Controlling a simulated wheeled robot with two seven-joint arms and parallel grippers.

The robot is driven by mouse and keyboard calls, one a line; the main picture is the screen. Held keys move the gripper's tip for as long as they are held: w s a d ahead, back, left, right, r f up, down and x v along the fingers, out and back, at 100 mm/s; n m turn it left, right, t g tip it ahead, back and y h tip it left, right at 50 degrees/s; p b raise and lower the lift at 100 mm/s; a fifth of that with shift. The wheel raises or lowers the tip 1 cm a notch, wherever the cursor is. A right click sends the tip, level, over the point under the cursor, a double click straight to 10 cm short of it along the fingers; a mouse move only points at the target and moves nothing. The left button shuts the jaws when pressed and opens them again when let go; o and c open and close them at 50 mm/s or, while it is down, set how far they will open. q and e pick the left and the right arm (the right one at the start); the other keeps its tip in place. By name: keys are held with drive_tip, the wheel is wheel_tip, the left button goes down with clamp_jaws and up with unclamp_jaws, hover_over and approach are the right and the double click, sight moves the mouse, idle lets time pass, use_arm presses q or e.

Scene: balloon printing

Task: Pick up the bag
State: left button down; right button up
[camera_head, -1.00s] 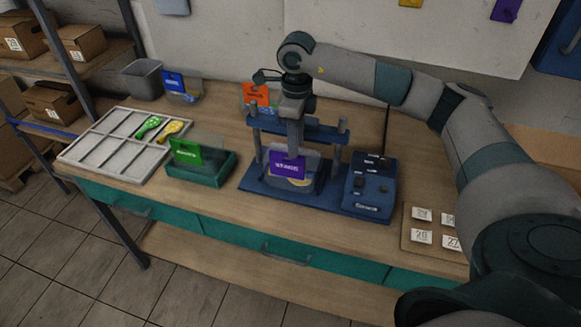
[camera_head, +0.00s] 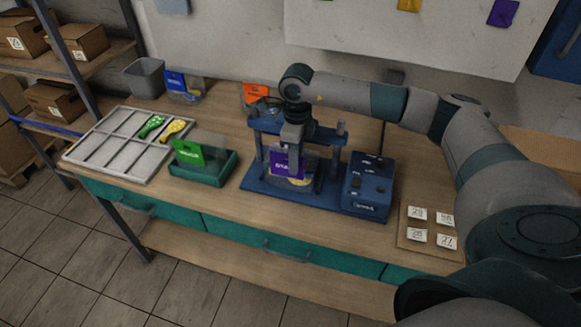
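The clear bag with a purple label (camera_head: 280,164) sits at the blue press, and something yellow shows low in it. My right gripper (camera_head: 293,158) reaches down from above, and its fingers overlap the upper right part of the purple label. The fingers are seen nearly edge-on, so I cannot tell whether they are closed on the bag. The blue press (camera_head: 258,189) stands around the bag, with posts on both sides. My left gripper is not in view.
A blue control box (camera_head: 368,186) stands right of the press. A green tray (camera_head: 211,171) with a green-labelled bag (camera_head: 189,153) is left. A grey divided tray (camera_head: 100,153) holds green and yellow balloons. Number cards (camera_head: 417,213) lie at right. Blue-labelled (camera_head: 174,82) and orange-labelled (camera_head: 256,92) bags stand behind.

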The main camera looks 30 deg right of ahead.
clamp_jaws()
drive_tip(key=s+a+r+b, duration=0.6)
drive_tip(key=s+a+r, duration=0.2)
drive_tip(key=s+a, duration=0.1)
drive_tip(key=shift+a, duration=0.85)
